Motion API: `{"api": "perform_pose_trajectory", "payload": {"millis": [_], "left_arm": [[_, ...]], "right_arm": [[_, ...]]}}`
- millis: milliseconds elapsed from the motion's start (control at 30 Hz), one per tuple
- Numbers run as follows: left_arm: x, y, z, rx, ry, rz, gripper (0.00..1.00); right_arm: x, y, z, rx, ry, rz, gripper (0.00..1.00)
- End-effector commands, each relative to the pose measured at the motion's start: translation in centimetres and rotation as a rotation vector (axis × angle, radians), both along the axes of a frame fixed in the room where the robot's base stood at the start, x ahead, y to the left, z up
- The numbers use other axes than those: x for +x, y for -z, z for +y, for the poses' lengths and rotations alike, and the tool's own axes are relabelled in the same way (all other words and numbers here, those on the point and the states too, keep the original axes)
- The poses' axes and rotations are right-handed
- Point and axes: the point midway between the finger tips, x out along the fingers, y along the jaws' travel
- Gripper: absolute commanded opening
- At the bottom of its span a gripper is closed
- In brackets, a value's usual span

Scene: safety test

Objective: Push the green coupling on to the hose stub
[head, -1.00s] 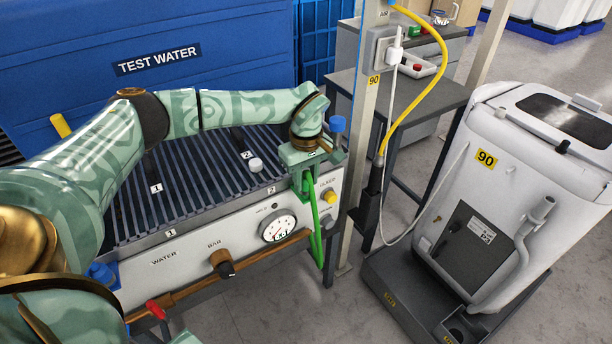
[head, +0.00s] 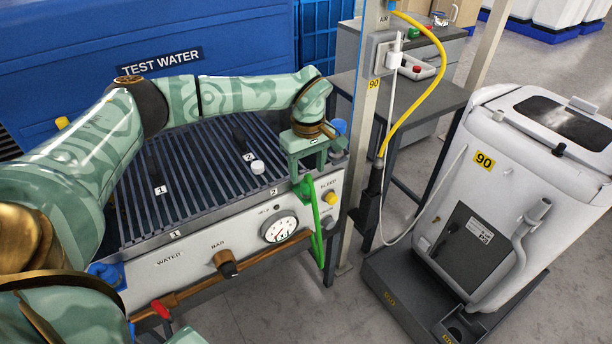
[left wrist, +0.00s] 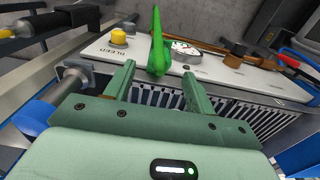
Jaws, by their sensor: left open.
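A green lever-like or hose-like piece (head: 314,225) hangs at the right end of the bench front; whether it is the green coupling I cannot tell. In the left wrist view the green piece (left wrist: 158,45) stands between and beyond my finger tips. My left gripper (head: 308,168) is open, above and behind the green piece's top; its two fingers are apart in the left wrist view (left wrist: 158,78). No grip on anything shows. A grey metal pipe end (left wrist: 72,78) shows left of the fingers; I cannot tell if it is the hose stub. My right gripper is out of view.
The white bench front holds a gauge (head: 279,229), a yellow button (head: 330,197) and a brown-black knob (head: 226,265). A small white cap (head: 257,167) sits on the slatted top. A post (head: 366,130) with a yellow hose (head: 430,70) and a white machine (head: 510,170) stand right.

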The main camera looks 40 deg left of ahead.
Motion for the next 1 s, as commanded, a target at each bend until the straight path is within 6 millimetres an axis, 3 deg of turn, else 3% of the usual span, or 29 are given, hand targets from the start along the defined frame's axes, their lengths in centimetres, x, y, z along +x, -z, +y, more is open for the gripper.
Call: {"api": "perform_pose_trajectory", "payload": {"millis": [33, 100, 400, 600, 1000], "left_arm": [[0.0, -2.0, 0.0, 0.001, 0.0, -0.008, 0.55], [0.0, -3.7, 0.0, 0.0, -0.001, -0.008, 0.55], [0.0, -9.8, 0.0, 0.0, 0.0, -0.004, 0.55], [0.0, -11.4, 0.0, 0.0, -0.001, -0.001, 0.55], [0.0, -11.5, 0.0, 0.0, 0.0, 0.0, 0.55]], "right_arm": [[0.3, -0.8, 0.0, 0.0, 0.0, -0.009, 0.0], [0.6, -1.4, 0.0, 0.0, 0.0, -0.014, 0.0], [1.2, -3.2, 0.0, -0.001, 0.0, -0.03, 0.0], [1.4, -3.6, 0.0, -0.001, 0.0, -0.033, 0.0], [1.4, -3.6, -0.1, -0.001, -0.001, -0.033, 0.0]]}}
